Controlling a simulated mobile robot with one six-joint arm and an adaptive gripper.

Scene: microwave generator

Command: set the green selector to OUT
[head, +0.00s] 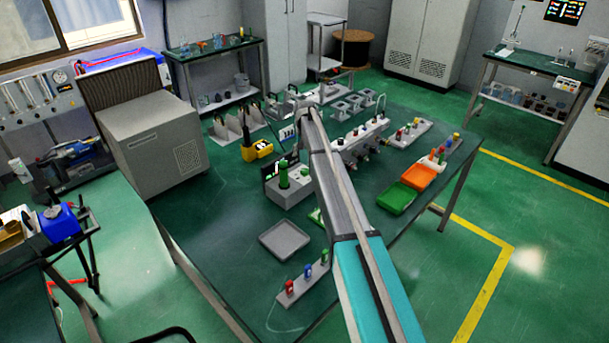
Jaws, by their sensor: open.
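A grey box (287,196) stands on the dark green table, left of my arm. A tall green knob (283,174) rises from its top and looks like the selector. Any markings around it, such as OUT, are too small to read, so its setting cannot be told. A second green part sits low on the box, close to my arm. My arm reaches across the table, and my gripper (292,108) is at its far end, beyond the box and apart from the knob. The gripper is small in view and open; I see nothing held in it.
A grey tray (285,240) and a strip with red, blue and green pegs (303,279) lie nearer. A yellow meter (257,150) stands behind the box. Orange (418,177) and green (396,197) trays lie right of my arm. The table's left front is clear.

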